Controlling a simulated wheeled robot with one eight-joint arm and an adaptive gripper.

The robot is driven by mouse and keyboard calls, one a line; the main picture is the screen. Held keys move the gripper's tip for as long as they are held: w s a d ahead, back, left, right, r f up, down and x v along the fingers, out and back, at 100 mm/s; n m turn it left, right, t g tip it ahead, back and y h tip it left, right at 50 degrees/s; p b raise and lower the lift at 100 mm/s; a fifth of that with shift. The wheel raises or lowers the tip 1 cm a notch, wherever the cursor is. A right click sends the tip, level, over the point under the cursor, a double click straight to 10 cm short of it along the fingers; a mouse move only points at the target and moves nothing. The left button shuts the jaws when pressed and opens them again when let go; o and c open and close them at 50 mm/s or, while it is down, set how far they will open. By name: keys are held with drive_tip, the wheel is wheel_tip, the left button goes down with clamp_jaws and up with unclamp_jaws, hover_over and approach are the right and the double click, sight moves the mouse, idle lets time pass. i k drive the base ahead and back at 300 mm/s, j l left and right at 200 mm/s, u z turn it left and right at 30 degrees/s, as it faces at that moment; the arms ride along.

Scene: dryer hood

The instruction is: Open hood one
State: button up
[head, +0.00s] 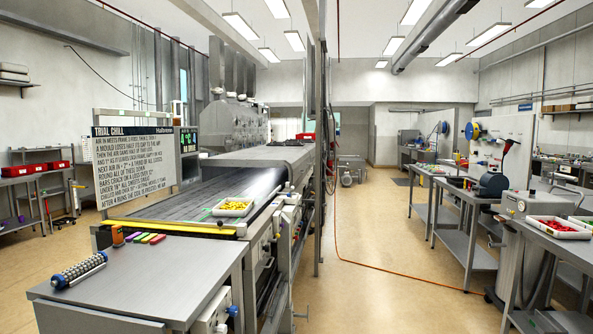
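A long conveyor machine with a dark belt (190,205) runs away from me, left of centre. A grey metal hood (262,155) lies low and roughly level over its far part and looks closed. Further back stands a taller grey machine housing (235,125). No label marks any cover as hood one, and I cannot make out a handle. My gripper and arm are not in view.
A metal table (150,280) with a spiked roller (78,270) stands in front. A vertical post (318,150) rises beside the machine. Open floor (390,270), crossed by an orange cable (350,258), separates it from right-hand benches.

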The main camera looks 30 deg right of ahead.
sight(287, 162)
drive_tip(key=i+l+z, duration=0.8)
drive_tip(key=i+z, duration=0.15)
drive_tip(key=i+l+z, duration=0.1)
drive_tip(key=i+z, duration=0.4)
drive_tip(key=i, duration=0.95)
drive_tip(key=i+u, duration=0.15)
drive_tip(key=i, duration=1.8)
drive_tip(key=i+z, duration=0.1)
drive_tip(key=i, duration=1.95)
drive_tip(key=i+j+z, duration=0.1)
drive_tip(key=i, duration=0.9)
drive_tip(key=i+l, duration=0.1)
drive_tip(key=i, duration=0.85)
drive_tip(key=i+l, duration=0.15)
drive_tip(key=i, duration=0.75)
drive_tip(key=i+j+u, duration=0.1)
drive_tip(key=i+u, duration=0.2)
drive_tip(key=u, duration=0.15)
drive_tip(key=i+u, duration=0.65)
drive_tip(key=u, duration=0.2)
drive_tip(key=i+l+u, duration=0.25)
drive_tip(key=u, duration=0.2)
drive_tip(key=i+l+u, duration=0.4)
drive_tip(key=k+j, duration=0.1)
